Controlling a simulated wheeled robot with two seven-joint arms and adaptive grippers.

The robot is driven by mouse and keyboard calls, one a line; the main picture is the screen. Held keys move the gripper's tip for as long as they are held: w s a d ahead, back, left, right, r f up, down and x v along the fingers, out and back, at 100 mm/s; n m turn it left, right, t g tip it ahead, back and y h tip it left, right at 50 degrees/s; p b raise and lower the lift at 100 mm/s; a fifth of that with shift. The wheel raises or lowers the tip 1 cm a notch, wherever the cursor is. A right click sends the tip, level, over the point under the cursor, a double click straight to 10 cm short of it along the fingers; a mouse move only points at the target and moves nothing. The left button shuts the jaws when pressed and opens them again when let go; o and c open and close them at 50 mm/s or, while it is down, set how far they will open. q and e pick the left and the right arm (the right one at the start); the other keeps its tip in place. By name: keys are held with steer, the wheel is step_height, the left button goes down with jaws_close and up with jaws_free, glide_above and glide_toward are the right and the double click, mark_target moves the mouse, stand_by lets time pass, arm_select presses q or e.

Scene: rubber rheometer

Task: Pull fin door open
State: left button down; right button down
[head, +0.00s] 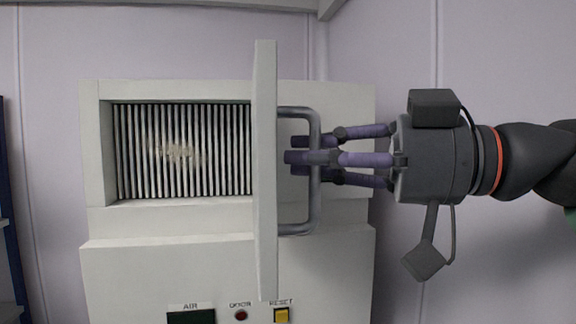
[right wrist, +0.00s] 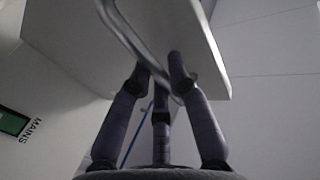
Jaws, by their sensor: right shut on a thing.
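The fin door (head: 265,180) is a pale panel seen nearly edge-on in the head view. It stands out from the front of the machine (head: 230,265), and the finned opening (head: 180,150) to its left is exposed. A grey bar handle (head: 316,205) is on the door's right side. My right gripper (head: 300,157) has its purple fingers around the handle and is shut on it. In the right wrist view the handle (right wrist: 125,35) passes between the fingers, with the door (right wrist: 170,35) behind it. My left gripper is not in view.
Below the door, the machine's front has an AIR panel (head: 191,317), a red DOOR light (head: 241,315) and a yellow RESET button (head: 281,315). A dark blue rack (head: 12,220) stands at the far left. Pale walls are behind the machine.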

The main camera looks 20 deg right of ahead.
steer(key=shift+d, duration=0.55)
steer(key=c, duration=1.1)
jaws_free()
steer(key=shift+w, duration=0.1)
steer(key=shift+c, duration=0.2)
steer(key=shift+d, duration=0.1)
steer(key=v, duration=0.7)
steer(key=shift+d, duration=0.1)
